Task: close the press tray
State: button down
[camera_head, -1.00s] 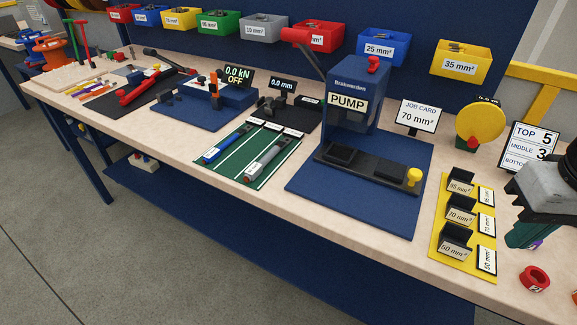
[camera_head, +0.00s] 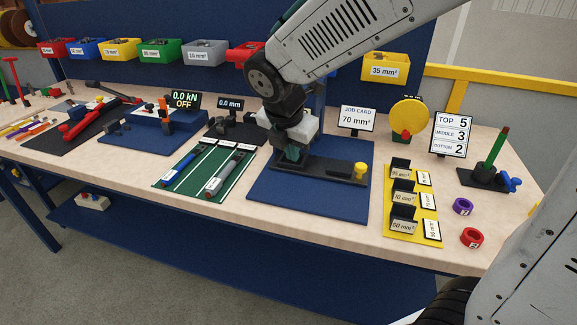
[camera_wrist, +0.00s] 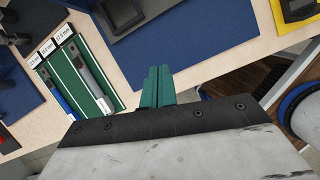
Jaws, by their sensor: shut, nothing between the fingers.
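The press tray (camera_head: 325,171) is a long black slide with a yellow knob (camera_head: 361,170) at its right end. It sticks out to the right on a blue mat (camera_head: 300,203). The pump press body at its left is mostly hidden behind my arm. My gripper (camera_head: 291,154) appears over the left part of the tray, well left of the knob; contact cannot be told. In the wrist view my teal gripper fingers (camera_wrist: 157,87) are together and empty, with the blue mat (camera_wrist: 180,40) beyond them. Part of a black fixture (camera_wrist: 122,14) shows at the top edge.
A green mat (camera_head: 194,190) with two tool handles lies left of the press. A yellow rack (camera_head: 412,222) with black holders and labels stands right. A job card (camera_head: 358,118) stands behind. Purple (camera_head: 462,206) and red (camera_head: 471,238) rings lie at the right.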

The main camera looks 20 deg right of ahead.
aim_at(293, 167)
jog(key=w+f+n, duration=0.1)
jog(key=f, duration=0.2)
jog(key=w+f+n, duration=0.1)
jog(key=w+f, duration=0.1)
jog(key=f, duration=0.2)
jog(key=w+f+n, duration=0.1)
jog(key=w+f, duration=0.1)
jog(key=f, duration=0.2)
jog(key=shift+w+d, duration=0.1)
jog(key=shift+w, duration=0.05)
jog(key=w+d, duration=0.2)
jog(key=shift+w+r, duration=0.1)
jog(key=shift+w, duration=0.3)
jog(key=shift+w+d, duration=0.15)
jog(key=shift+w, duration=0.1)
jog(key=w+d, duration=0.2)
jog(key=shift+w, duration=0.35)
